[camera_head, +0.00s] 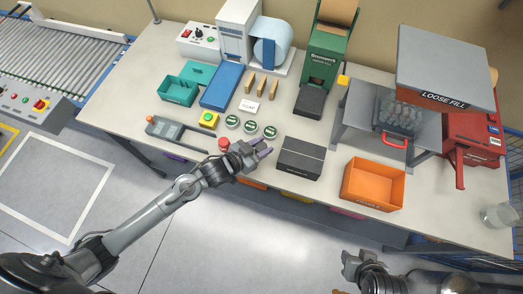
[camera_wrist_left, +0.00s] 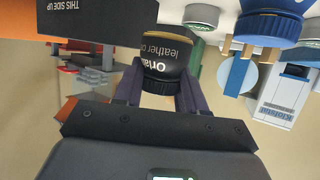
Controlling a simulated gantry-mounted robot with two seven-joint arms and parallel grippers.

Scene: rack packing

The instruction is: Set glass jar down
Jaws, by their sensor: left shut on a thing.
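My left gripper (camera_head: 254,150) is over the front of the bench, just left of the dark box. In the left wrist view, the gripper (camera_wrist_left: 158,88) is shut on a small jar (camera_wrist_left: 165,62) with a dark label reading in part "leather". The jar is mostly hidden by the gripper in the head view. From these views I cannot tell whether its base touches the bench. My right gripper (camera_head: 362,262) is low in the head view, off the front edge of the bench, and its jaw opening is unclear.
A dark box (camera_head: 300,158) and an orange bin (camera_head: 373,185) stand to the right of the left gripper. Green-topped round tins (camera_head: 250,127) lie behind it, and a red button (camera_head: 223,144) is to its left. A clear glass container (camera_head: 498,215) stands at the right end of the bench.

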